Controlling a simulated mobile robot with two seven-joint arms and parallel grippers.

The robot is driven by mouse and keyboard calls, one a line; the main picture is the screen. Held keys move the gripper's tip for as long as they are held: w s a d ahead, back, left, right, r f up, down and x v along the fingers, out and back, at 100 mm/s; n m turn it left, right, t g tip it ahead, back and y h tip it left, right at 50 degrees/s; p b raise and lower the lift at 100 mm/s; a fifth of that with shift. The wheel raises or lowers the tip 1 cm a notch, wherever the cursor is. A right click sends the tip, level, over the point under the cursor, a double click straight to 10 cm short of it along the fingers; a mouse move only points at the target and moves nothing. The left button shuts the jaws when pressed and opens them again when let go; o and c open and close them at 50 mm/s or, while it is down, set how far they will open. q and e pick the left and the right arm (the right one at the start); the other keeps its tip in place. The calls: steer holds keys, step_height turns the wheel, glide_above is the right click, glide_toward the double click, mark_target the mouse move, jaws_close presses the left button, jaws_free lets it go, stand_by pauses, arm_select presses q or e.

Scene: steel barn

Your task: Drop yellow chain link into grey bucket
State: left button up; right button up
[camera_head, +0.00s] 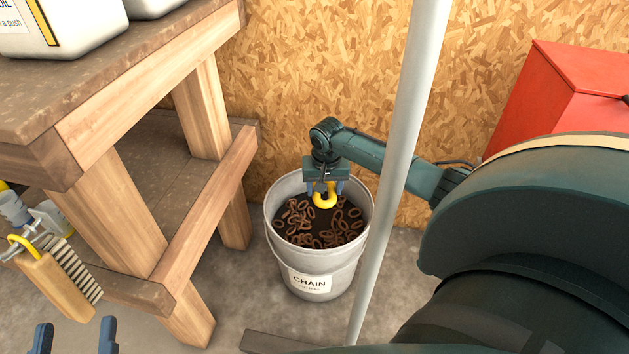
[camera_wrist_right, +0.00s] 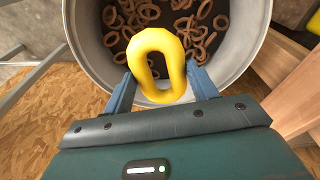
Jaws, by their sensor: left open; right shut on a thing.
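The yellow chain link (camera_head: 325,198) is held by my right gripper (camera_head: 325,188) over the mouth of the grey bucket (camera_head: 325,262). In the right wrist view, the yellow link (camera_wrist_right: 146,48) sits between the two blue fingers of the right gripper (camera_wrist_right: 160,88), with the bucket (camera_wrist_right: 92,68) beyond it. The bucket has a "CHAIN" label and holds several rusty brown links (camera_head: 300,219). My left gripper (camera_head: 75,338) is open and empty at the lower left edge of the head view; only its blue fingertips show.
A wooden workbench (camera_head: 130,75) with a lower shelf stands left of the bucket. A grey pole (camera_head: 400,120) rises just right of it. A red cabinet (camera_head: 560,90) is at the right. A brush (camera_head: 60,280) shows at the lower left. The chipboard wall is behind.

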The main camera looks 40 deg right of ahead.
arm_select(q)
steer(key=shift+r, duration=0.1)
arm_select(e)
steer(key=shift+r, duration=0.15)
steer(key=o, duration=1.2)
steer(key=shift+c, duration=0.2)
arm_select(q)
steer(key=a+g+y+p, duration=0.1)
steer(key=y+p, duration=0.1)
steer(key=p, duration=0.4)
steer(key=shift+a+p, duration=0.3)
steer(key=shift+p, duration=0.05)
arm_select(e)
step_height(320, 180, up, 13)
steer(key=s+a, duration=0.1)
steer(key=shift+s, duration=0.3)
